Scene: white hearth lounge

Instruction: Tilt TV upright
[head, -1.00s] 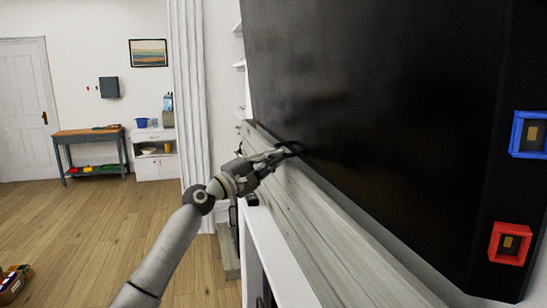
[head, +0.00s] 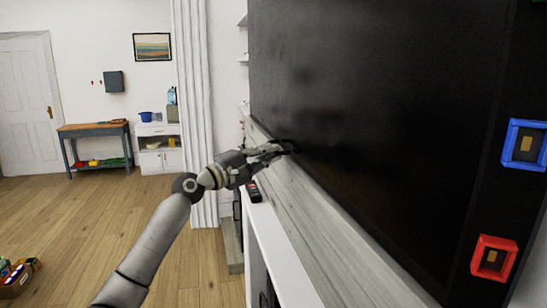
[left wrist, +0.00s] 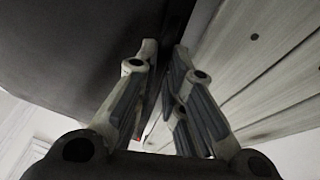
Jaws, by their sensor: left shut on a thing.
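The TV (head: 380,100) is a large black panel filling the right of the head view. Its left edge looks nearly vertical in the picture. My left gripper (head: 284,148) is at the TV's lower edge near its left corner, in front of a pale wooden board (head: 310,195). In the left wrist view, the gripper (left wrist: 163,50) is shut on the TV's thin dark edge, with the dark panel (left wrist: 75,45) on the left and pale planks on the right. The fingertip contact is partly hidden in shadow. My right gripper is out of view.
A blue frame (head: 523,166) and a red frame (head: 480,257) sit at the TV's right side. A black remote-like object (head: 254,192) lies on the white ledge (head: 285,262) below. The wooden floor (head: 75,220) at left is largely clear, with a toy box (head: 15,285) at the lower left.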

